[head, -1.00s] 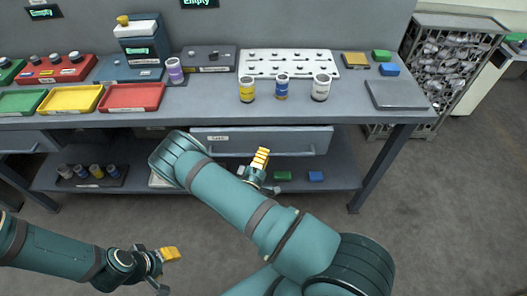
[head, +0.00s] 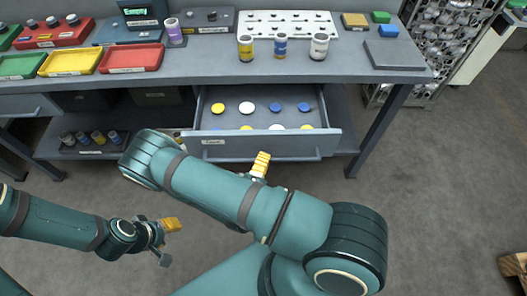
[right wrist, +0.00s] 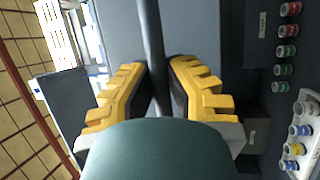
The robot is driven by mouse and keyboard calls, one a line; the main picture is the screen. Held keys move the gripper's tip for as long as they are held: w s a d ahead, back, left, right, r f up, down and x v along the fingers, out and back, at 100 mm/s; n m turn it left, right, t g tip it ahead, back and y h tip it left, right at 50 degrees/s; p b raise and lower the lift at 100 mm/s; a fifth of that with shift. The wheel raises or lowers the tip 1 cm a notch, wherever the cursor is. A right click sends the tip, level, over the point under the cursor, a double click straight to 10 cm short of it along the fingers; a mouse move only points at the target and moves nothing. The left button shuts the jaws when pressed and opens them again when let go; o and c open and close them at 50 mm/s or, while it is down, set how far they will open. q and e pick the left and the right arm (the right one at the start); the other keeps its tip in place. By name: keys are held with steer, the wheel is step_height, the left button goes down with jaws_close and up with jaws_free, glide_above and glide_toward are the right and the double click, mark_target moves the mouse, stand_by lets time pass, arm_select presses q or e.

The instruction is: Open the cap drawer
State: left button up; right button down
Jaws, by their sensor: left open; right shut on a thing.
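The cap drawer (head: 228,148) under the workbench is pulled out in the head view. Yellow, white and blue caps (head: 248,107) lie inside it. Its bar handle (head: 300,157) runs along the front. My right gripper (head: 261,163) is at the handle. In the right wrist view its yellow fingers (right wrist: 158,88) are shut around the dark handle bar (right wrist: 151,40). My left gripper (head: 168,238) is open and empty, low at the left, away from the drawer.
The workbench top (head: 212,73) holds several jars (head: 281,46), a white perforated board (head: 288,23) and red, yellow and green trays (head: 131,59). A lower shelf (head: 70,145) holds a rack of small jars.

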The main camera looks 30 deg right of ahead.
steer(key=shift+s, duration=0.15)
steer(key=c, duration=0.9)
jaws_free()
steer(key=shift+c, duration=0.2)
steer(key=shift+a, duration=0.1)
steer(key=v, duration=1.2)
